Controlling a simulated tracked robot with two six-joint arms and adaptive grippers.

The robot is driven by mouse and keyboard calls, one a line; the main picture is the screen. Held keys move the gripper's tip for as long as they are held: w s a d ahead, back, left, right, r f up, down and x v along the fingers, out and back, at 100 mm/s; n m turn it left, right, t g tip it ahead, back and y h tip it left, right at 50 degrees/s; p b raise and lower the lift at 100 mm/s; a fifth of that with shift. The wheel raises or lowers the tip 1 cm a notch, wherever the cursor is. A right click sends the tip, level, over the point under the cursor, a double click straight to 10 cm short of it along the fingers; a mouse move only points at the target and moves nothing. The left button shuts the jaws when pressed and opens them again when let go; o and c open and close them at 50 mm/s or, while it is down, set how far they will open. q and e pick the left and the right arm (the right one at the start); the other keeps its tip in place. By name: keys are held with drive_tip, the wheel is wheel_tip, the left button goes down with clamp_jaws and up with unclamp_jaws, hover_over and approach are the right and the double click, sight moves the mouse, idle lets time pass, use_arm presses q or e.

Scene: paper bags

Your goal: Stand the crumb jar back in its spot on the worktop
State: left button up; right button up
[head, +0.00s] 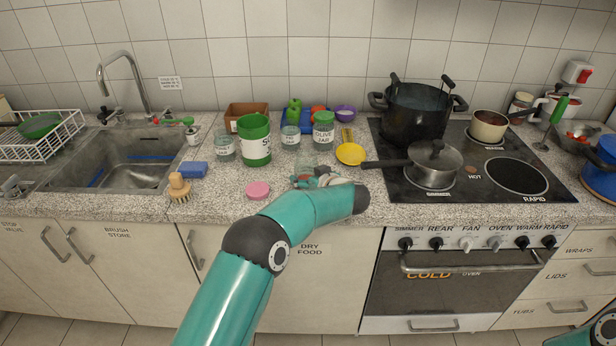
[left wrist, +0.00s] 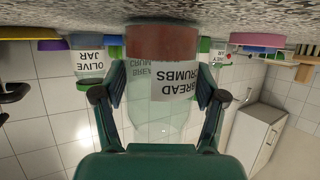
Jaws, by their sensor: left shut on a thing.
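The crumb jar (left wrist: 172,80) is clear glass with a white BREAD CRUMBS label and reddish-brown contents at its base. The left wrist view is upside down, so the jar is upright, its base at or just above the speckled worktop (head: 225,203). My left gripper (left wrist: 161,82) is shut on the jar's sides. In the head view, my left gripper (head: 312,181) is low over the front of the worktop, and the jar (head: 307,160) shows faintly behind it, partly hidden. My right gripper is out of view.
Behind stand the olive jar (head: 324,130), another glass jar (head: 290,138) and a green canister (head: 254,140). A yellow ladle (head: 350,154) lies right of the crumb jar; a pink disc (head: 258,190) lies left. The hob with pots (head: 434,165) is further right. Front worktop is mostly bare.

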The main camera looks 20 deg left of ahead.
use_arm(q)
drive_tip(key=o, duration=1.8)
drive_tip(key=shift+c, duration=0.2)
drive_tip(key=shift+r, duration=0.1)
drive_tip(key=b+v, duration=0.1)
drive_tip(key=v, duration=1.1)
drive_tip(key=shift+b, duration=0.3)
